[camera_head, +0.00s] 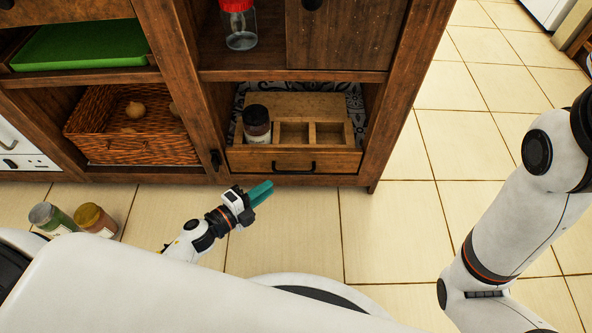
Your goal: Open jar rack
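The jar rack (300,160) is a wooden drawer-like box with square compartments, low in the right bay of the shelving. A black handle (293,166) is on its front. A dark jar with a white label (257,124) stands in its left compartment; the other visible compartments look empty. My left gripper (261,193), with teal fingers, is in front of and below the rack's front, left of the handle and apart from it. Its fingers look close together, but the gap cannot be made out. My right arm shows at the right; its gripper is out of view.
Two jars, one green (52,218) and one orange-brown (95,219), stand on the floor at left. A wicker basket (150,150) with onions sits in the left bay. A red-lidded jar (239,25) stands on the shelf above. Tiled floor (400,225) is clear to the right.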

